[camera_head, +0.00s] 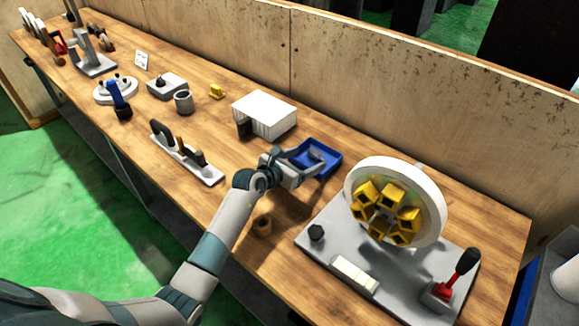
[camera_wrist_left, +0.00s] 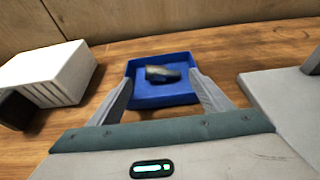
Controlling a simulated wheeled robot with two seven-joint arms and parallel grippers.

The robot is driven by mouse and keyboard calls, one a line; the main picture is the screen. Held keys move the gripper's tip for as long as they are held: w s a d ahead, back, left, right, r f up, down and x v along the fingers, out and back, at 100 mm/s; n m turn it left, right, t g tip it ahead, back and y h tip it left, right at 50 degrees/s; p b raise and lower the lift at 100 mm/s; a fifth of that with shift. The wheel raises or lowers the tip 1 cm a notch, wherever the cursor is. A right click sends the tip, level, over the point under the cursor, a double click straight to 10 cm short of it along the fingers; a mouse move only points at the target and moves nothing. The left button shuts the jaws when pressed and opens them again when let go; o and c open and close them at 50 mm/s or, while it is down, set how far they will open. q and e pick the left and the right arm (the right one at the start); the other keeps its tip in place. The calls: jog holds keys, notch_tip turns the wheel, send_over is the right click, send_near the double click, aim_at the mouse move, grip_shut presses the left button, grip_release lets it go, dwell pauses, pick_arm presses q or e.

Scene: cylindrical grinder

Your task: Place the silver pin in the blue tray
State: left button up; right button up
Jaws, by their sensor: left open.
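The blue tray (camera_head: 331,160) sits on the wooden bench, right of the white box. It also shows in the left wrist view (camera_wrist_left: 150,98). A dark grey, shiny cylindrical piece (camera_wrist_left: 163,73), which looks like the silver pin, lies on its side in the tray in the left wrist view. My left gripper (camera_head: 314,162) is at the near left edge of the tray. In the wrist view its fingers (camera_wrist_left: 160,92) are spread wide on either side of the tray, with nothing between them. My right gripper does not show.
A white ribbed box (camera_head: 265,113) with a black part stands left of the tray. A grey base with a white wheel and yellow blocks (camera_head: 395,203) stands to the right. A holder with upright tools (camera_head: 187,155) is further left.

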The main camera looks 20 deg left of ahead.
pick_arm(q)
jog(key=b+v, duration=0.1)
jog(key=v, duration=0.5)
jog(key=shift+s+a, duration=0.1)
jog(key=shift+s, duration=0.05)
jog(key=shift+v, duration=0.75)
jog(key=shift+r, duration=0.1)
dwell(1.2)
